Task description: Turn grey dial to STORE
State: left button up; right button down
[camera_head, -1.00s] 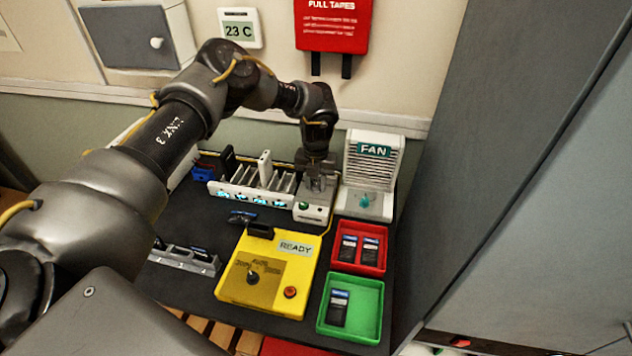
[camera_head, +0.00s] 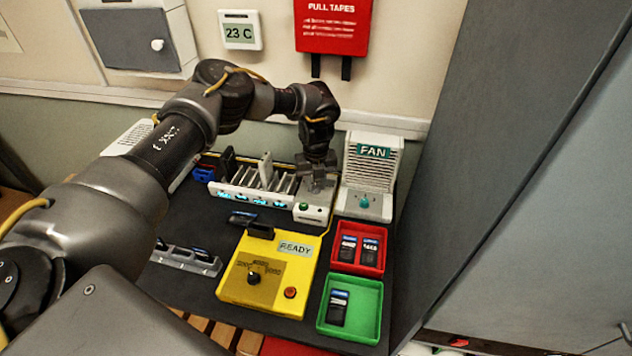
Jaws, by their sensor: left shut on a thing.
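My left gripper (camera_head: 316,184) points down at the right end of the white rack (camera_head: 232,193). It is shut on what looks like the grey dial there. The fingers mostly hide the dial, so its pointer and any STORE mark cannot be read. My right gripper is out of view.
The white fan (camera_head: 371,172) with a teal knob stands just right of my gripper. The yellow box (camera_head: 262,310) with a black dial and a READY display lies in front.

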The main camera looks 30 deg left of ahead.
pick_arm(q)
jog(key=n, duration=0.3)
jog(key=shift+p, duration=0.3)
jog(key=shift+n, duration=0.5)
jog(key=o, duration=1)
